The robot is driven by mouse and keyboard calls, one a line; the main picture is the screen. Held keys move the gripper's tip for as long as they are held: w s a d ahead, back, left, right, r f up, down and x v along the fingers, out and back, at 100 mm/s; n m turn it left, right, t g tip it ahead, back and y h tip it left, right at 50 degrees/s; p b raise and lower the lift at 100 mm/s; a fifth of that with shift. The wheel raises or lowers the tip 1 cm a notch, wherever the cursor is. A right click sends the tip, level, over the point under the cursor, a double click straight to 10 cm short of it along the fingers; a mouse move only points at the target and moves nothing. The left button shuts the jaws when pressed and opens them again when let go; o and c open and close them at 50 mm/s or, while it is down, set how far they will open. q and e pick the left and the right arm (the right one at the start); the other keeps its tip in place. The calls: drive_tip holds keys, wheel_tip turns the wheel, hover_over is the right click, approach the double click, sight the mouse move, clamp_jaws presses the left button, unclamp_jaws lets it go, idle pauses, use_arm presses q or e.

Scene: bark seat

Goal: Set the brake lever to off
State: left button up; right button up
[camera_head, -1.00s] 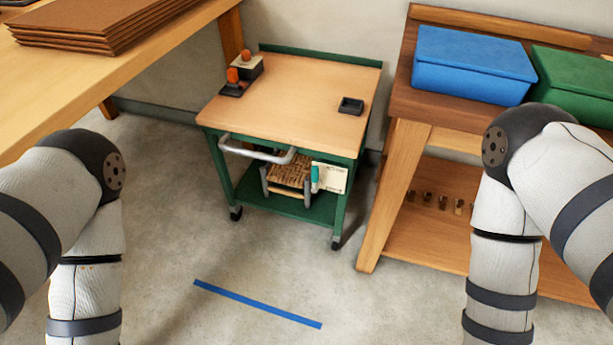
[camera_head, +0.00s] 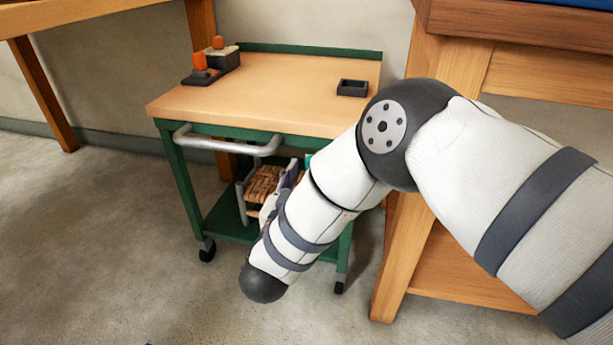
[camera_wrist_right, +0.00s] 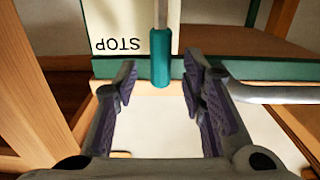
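The brake lever has a teal grip (camera_wrist_right: 160,58) on a grey rod, in front of a cream plate (camera_wrist_right: 110,28) marked STOP, which appears upside down in the right wrist view. In the head view only a bit of the teal grip (camera_head: 308,160) shows beside my right arm. My right gripper (camera_wrist_right: 162,88) is open, with the end of the grip between its spread fingertips and a gap on both sides. In the head view the right gripper (camera_head: 287,183) is partly hidden by my forearm. My left gripper is out of view.
The green cart (camera_head: 262,92) has a wooden top, a grey push handle (camera_head: 225,143) and a woven seat piece (camera_head: 264,183) on its lower shelf. Orange-knobbed tools (camera_head: 205,68) and a black tray (camera_head: 353,88) are on top. A wooden bench (camera_head: 408,250) stands close at right.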

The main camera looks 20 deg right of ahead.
drive_tip(key=x, duration=0.3)
drive_tip(key=shift+w+d+b, duration=0.15)
drive_tip(key=shift+w+b, duration=0.05)
drive_tip(key=shift+b, duration=0.2)
clamp_jaws()
drive_tip(key=shift+d, duration=0.1)
